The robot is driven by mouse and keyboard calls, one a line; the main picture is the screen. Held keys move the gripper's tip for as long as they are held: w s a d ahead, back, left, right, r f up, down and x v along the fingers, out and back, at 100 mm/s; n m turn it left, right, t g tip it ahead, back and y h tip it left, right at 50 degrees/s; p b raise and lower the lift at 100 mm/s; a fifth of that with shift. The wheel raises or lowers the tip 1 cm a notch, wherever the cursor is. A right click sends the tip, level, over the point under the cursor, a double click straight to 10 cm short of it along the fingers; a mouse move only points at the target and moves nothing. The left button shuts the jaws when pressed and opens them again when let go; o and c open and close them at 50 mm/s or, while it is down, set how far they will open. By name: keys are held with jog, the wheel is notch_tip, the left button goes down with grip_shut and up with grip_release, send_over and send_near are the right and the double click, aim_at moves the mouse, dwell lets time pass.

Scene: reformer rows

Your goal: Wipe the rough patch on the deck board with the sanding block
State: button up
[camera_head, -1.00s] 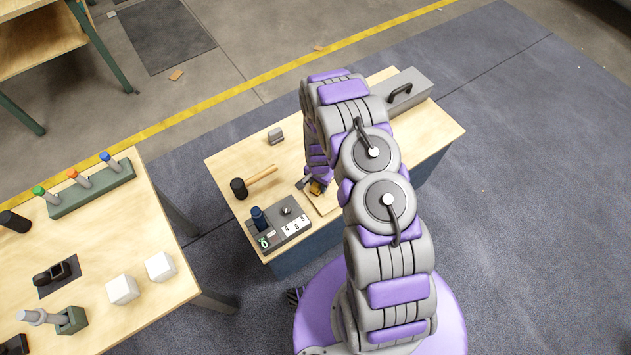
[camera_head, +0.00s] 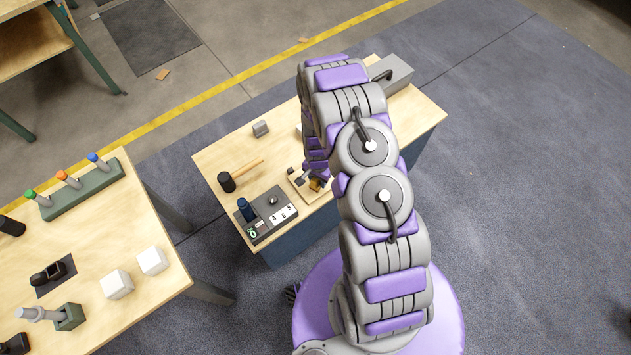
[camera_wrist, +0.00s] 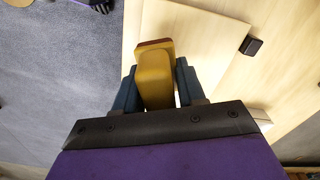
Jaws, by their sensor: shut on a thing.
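The sanding block (camera_wrist: 155,78) is yellow with a reddish-brown far edge. My gripper (camera_wrist: 156,84) is shut on it, with one dark blue finger on each side. In the head view the block (camera_head: 315,185) shows as a small yellow spot at the near edge of the deck board (camera_head: 298,184), partly behind my arm. The deck board is pale wood and also shows under the block in the wrist view (camera_wrist: 205,42). I cannot tell whether the block touches the board. I cannot make out the rough patch.
A dark control box (camera_head: 268,215) stands left of the board, with a mallet (camera_head: 228,182) and a small grey block (camera_head: 260,128) behind. A grey toolbox (camera_head: 392,76) is at the bench's far right. Another table (camera_head: 85,255) with tools stands left. A small dark piece (camera_wrist: 251,46) sits at the board's edge.

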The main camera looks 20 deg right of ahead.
jog(key=shift+s+r, duration=0.1)
jog(key=shift+r, duration=0.8)
jog(key=shift+a+r+p, duration=0.3)
jog(key=shift+r, duration=0.4)
jog(key=shift+a+r+p, duration=0.3)
jog(key=shift+r, duration=0.4)
jog(key=shift+d, duration=0.5)
jog(key=shift+a, duration=0.15)
